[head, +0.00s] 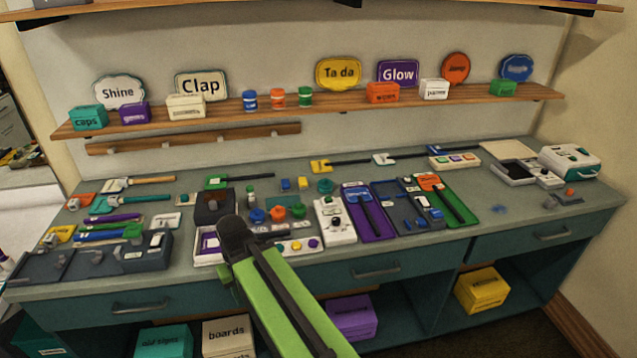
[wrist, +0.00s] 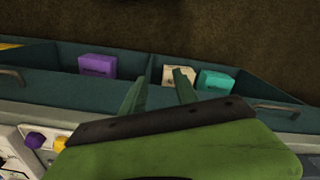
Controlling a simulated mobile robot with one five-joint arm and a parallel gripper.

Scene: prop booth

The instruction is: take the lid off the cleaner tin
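No label reading cleaner is legible, so I cannot tell which item is the cleaner tin. Three small round cans stand on the wall shelf in the head view: blue (head: 250,100), orange (head: 277,97) and green (head: 305,97). Small round items in blue (head: 257,215), orange (head: 278,213) and teal (head: 298,211) sit mid-counter, too small to identify. My gripper (wrist: 158,76) shows in the wrist view with its two green fingers apart and nothing between them. It hangs in front of the counter, over the drawer fronts.
The counter (head: 520,225) is crowded with tools, trays and control boxes; its right front is clearer. Below are a purple box (head: 352,317), a yellow box (head: 482,290), a white boards box (head: 228,337) and a teal box (head: 165,341). Drawer handles (head: 375,274) stick out in front.

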